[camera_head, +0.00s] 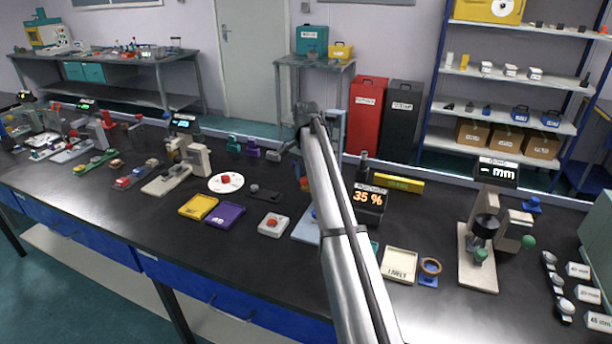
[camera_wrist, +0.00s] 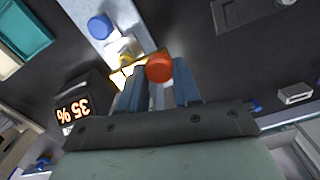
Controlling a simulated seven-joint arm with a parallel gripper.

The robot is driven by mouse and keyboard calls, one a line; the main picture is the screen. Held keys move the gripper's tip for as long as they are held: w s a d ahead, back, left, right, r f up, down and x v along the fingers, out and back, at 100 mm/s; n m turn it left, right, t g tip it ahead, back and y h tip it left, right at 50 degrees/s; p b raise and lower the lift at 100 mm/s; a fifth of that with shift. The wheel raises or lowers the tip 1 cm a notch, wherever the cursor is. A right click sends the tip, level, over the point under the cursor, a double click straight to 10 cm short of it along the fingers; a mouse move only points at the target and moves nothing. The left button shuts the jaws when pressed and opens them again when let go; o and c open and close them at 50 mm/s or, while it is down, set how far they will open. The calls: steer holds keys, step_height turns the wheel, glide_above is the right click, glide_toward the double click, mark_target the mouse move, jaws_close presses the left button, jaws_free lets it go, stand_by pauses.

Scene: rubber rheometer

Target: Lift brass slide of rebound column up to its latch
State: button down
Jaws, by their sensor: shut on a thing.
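The rebound column stands mostly behind my arm in the head view; a grey upright part (camera_head: 338,122) shows beside my wrist, and its pale blue base (camera_head: 306,228) shows at the foot. Its display (camera_head: 368,198) reads 35 % and also shows in the wrist view (camera_wrist: 72,110). In the wrist view, my gripper (camera_wrist: 160,80) is shut on a red knob (camera_wrist: 159,66) between its two fingers. Brass-coloured parts of the slide (camera_wrist: 122,77) show just beyond the left finger. The knob's joint to the slide and the latch are hidden.
A blue round part (camera_wrist: 100,27) lies on the pale base. A yellow level (camera_head: 398,183), a cream tray (camera_head: 399,264) and a gauge stand (camera_head: 480,245) stand to the right. A white button box (camera_head: 273,224) and yellow and purple trays (camera_head: 225,215) lie left.

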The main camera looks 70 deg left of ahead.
steer(key=shift+r, duration=0.1)
step_height(320, 180, up, 20)
steer(key=shift+r, duration=0.15)
stand_by(0.3)
steer(key=c, duration=1)
jaws_free()
steer(key=shift+r, duration=0.1)
steer(key=shift+c, duration=0.2)
steer(key=shift+o, duration=1.3)
step_height(320, 180, up, 7)
steer(key=shift+r, duration=0.15)
